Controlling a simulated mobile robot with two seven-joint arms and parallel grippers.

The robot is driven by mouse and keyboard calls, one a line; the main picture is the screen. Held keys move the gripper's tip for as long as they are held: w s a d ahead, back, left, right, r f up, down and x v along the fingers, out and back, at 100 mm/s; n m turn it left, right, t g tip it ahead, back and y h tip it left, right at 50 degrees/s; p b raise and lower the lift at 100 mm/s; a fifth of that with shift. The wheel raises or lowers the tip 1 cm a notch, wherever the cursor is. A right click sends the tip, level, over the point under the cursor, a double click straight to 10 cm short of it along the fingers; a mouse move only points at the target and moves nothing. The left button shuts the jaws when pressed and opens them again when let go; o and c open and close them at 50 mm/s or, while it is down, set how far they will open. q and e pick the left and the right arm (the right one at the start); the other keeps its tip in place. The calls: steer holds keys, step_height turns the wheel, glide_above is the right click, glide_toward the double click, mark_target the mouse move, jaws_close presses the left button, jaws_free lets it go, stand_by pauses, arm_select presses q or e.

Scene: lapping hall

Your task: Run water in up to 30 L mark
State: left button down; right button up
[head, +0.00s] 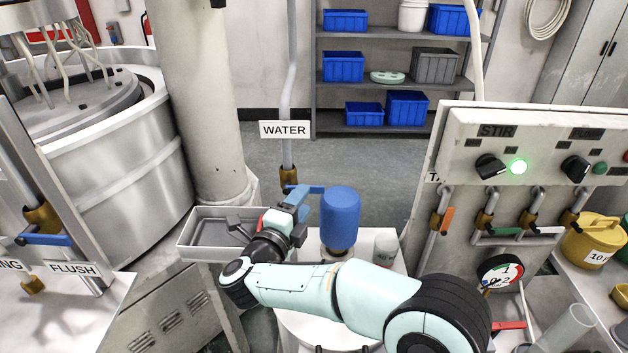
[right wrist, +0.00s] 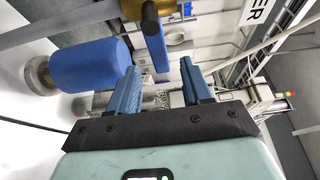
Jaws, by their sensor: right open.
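The water valve has a brass body (head: 289,175) on the pipe under the WATER sign (head: 285,129), and a blue lever (head: 312,189) that points right. My right gripper (head: 299,203) is just below and in front of the valve. In the right wrist view, its open fingers (right wrist: 160,75) are empty, with the blue lever (right wrist: 157,45) lying ahead between their lines; contact cannot be told. A white vessel (head: 300,328) stands below, largely hidden by my right arm. No 30 L mark or water is visible. My left gripper is out of view.
A blue cylinder (head: 340,215) stands right of the gripper. A grey tray (head: 205,240) is on the left. The control panel (head: 540,145) with a green lamp, taps and a dial (head: 500,270) stands right. A FLUSH lever (head: 45,239) is at far left.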

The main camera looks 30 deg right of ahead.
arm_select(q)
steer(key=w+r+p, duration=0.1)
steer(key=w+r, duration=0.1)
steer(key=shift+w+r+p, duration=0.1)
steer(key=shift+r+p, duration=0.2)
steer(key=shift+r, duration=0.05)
arm_select(e)
steer(key=x, duration=0.7)
steer(key=shift+w+d, duration=0.1)
steer(key=shift+w, duration=0.05)
